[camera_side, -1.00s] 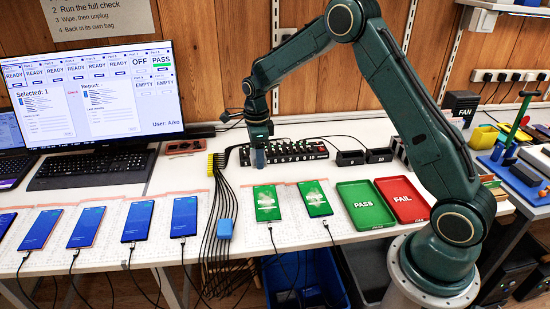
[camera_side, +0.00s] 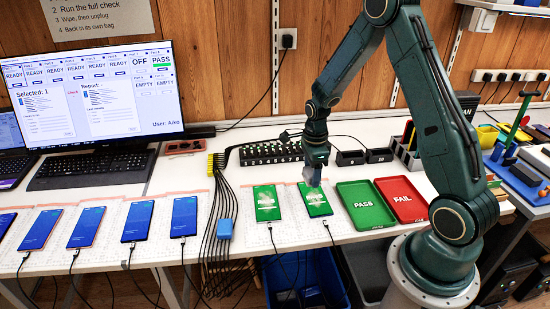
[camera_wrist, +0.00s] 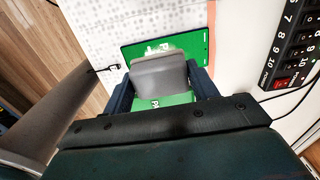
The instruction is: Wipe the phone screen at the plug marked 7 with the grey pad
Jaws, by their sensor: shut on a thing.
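My gripper (camera_side: 314,168) is shut on the grey pad (camera_wrist: 160,74), a light grey block that fills the space between the fingers in the wrist view. In the side view the pad (camera_side: 312,180) is over the far end of the right green-screen phone (camera_side: 317,206). This phone (camera_wrist: 192,46) lies partly behind the pad in the wrist view. I cannot tell whether the pad touches the screen. A second green-screen phone (camera_side: 266,206) lies to its left. No plug number can be read at either phone, and the cables cannot be traced to a number.
The green PASS tray (camera_side: 346,190) and red FAIL tray (camera_side: 429,216) stand right of the phones. The numbered black plug strip (camera_side: 262,161) is behind. Several blue-screen phones (camera_side: 137,222) lie left. Black cables (camera_side: 208,240) and a blue block (camera_side: 225,229) lie between the groups.

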